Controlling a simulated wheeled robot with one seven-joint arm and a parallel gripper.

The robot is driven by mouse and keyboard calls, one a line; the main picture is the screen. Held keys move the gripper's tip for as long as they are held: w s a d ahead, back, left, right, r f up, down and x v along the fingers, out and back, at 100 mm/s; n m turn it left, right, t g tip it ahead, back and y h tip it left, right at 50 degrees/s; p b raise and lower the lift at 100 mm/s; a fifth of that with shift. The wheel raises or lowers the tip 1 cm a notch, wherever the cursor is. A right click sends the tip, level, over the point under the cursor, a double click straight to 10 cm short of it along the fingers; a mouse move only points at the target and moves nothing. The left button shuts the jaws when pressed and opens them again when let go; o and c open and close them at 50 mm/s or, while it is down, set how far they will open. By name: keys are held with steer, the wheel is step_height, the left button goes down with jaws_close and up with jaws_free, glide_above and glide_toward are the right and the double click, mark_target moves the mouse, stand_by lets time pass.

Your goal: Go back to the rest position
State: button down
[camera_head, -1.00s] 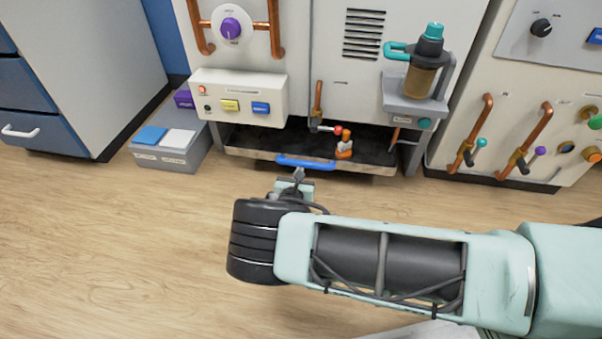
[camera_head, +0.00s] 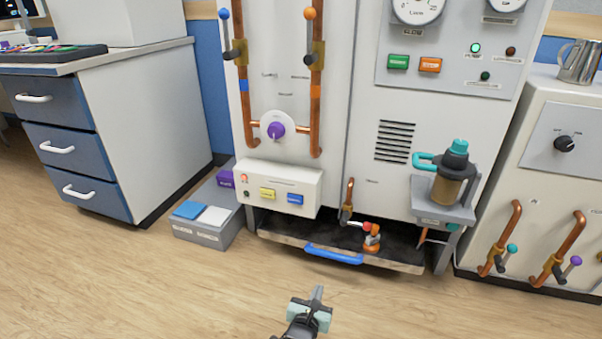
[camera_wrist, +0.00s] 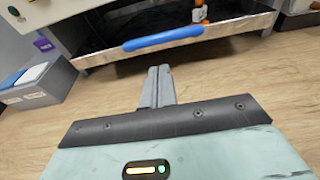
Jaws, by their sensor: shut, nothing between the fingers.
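My gripper (camera_head: 316,298) is at the bottom of the head view, above the wooden floor and in front of the low tray. Its fingers are together and hold nothing. In the wrist view my gripper (camera_wrist: 159,72) points toward the blue handle (camera_wrist: 163,38), with a visible gap of floor between. In the head view the blue handle (camera_head: 333,254) is on the front edge of the dark tray (camera_head: 290,238) under the white machine. Most of my arm is outside the head view.
An orange-and-white item (camera_head: 372,238) stands in the tray. A grey box (camera_head: 209,223) with blue and white pads is left of it. A brown canister with a teal lid (camera_head: 450,175) sits on a bracket. A drawer cabinet (camera_head: 150,120) stands left. The front floor is clear.

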steer(key=s+d+r+m+g+y+p, duration=0.25)
steer(key=s+r+m+g, duration=0.25)
steer(key=s+r+m, duration=0.7)
steer(key=s+d+r+m+g+y+p, duration=0.2)
steer(key=s+r+m+g, duration=0.45)
steer(key=r, duration=1.15)
steer(key=s+d+r+m+g+y+p, duration=0.1)
steer(key=s+d+r+m+g+y, duration=0.15)
steer(key=s+r+m, duration=0.7)
step_height(320, 180, up, 42)
steer(key=s+n+p, duration=0.1)
steer(key=n+p, duration=0.2)
steer(key=p, duration=3.4)
steer(key=shift+s+d+r+n+g+h, duration=0.2)
steer(key=shift+s+n+g+h, duration=0.1)
steer(key=shift+n+g+h, duration=0.1)
